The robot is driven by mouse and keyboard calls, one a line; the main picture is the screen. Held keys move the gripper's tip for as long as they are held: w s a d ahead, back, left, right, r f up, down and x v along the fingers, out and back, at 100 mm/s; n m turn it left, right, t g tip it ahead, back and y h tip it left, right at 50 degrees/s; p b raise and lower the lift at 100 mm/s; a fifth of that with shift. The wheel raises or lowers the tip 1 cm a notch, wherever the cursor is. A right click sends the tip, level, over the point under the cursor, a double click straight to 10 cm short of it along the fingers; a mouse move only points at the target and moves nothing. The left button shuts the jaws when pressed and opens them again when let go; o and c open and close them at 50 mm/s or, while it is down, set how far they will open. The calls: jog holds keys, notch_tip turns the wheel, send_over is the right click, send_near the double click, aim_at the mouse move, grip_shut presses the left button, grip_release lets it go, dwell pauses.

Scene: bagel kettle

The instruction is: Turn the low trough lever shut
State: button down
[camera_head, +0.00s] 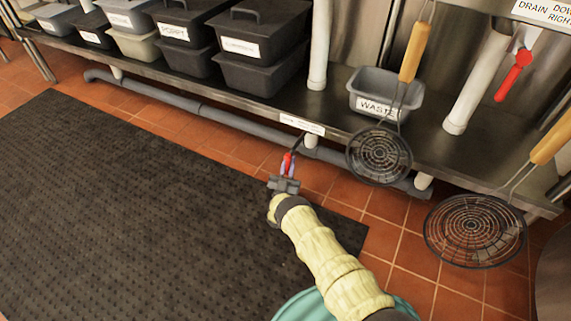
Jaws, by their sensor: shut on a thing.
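The low trough lever (286,159) is a small red handle beside the grey pipe under the shelf, near the middle of the view. My gripper (288,168), at the end of my yellow-sleeved arm, is shut on this lever. The fingers hide part of the handle, and its exact angle is hard to tell at this size. A dark fitting rises behind it toward a white label (302,124) on the shelf edge.
Two wire skimmers with wooden handles hang to the right, a smaller one (379,155) and a larger one (475,231). Another red lever (514,76) is at upper right. A grey waste tub (386,94) stands on the shelf (300,101). A black mat (130,200) covers the floor at left.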

aim_at(289, 153)
jog(key=shift+a, duration=0.1)
jog(key=c, duration=1.4)
grip_release()
jog(key=shift+r, duration=0.1)
notch_tip(289, 153, up, 10)
jog(key=p, duration=0.9)
